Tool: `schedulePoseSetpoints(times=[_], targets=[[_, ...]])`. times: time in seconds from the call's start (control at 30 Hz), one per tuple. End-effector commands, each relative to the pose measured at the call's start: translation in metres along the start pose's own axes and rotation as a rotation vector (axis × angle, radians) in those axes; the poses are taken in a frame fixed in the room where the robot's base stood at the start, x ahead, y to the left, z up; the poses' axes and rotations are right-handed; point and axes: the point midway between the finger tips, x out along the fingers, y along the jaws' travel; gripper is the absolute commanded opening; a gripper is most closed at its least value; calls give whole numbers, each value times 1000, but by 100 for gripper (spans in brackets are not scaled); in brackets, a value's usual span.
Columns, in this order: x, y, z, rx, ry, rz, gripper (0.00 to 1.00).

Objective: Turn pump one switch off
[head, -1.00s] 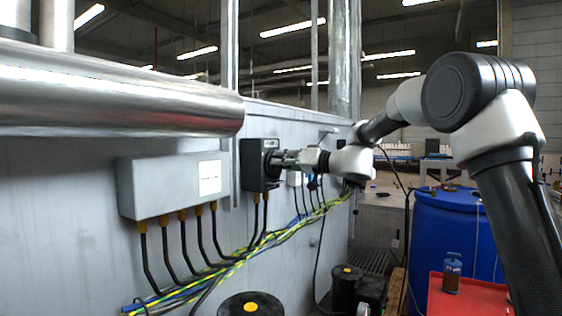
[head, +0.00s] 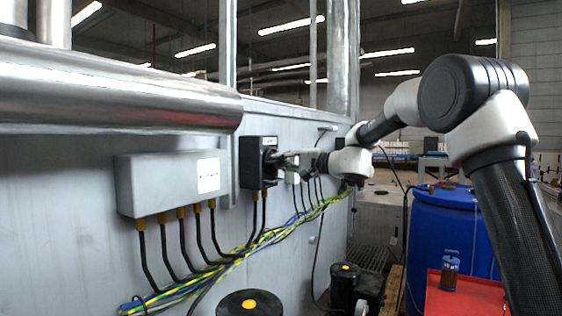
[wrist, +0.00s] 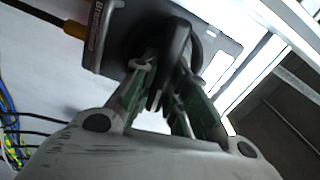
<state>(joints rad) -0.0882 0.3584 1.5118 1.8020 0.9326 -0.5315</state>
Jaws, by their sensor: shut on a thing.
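The pump one switch is a dark box (head: 250,158) on the grey wall panel, with a small label on its upper part. Its round black knob (wrist: 175,38) shows in the wrist view, with the dark box (wrist: 120,57) and a partly legible label behind it. My gripper (head: 277,160) reaches the switch from the right. In the wrist view, the two green-padded fingers of my gripper (wrist: 166,80) are shut on the knob's handle, one on each side. The wrist view is rolled relative to the box. The fingers hide part of the knob.
A grey junction box (head: 165,183) with several cables is left of the switch. A large metal pipe (head: 120,95) runs above it. Yellow-green and blue cables (head: 240,255) hang below. A blue barrel (head: 455,230) and red tray (head: 450,300) stand at the right.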

Motion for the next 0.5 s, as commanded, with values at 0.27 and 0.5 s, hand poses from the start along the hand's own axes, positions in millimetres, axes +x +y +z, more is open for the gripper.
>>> schedulePoseSetpoints(times=[0.27, 0.5], targets=[[0, 2, -1, 126, 3, 0, 0], [0, 2, -1, 168, 3, 0, 0]])
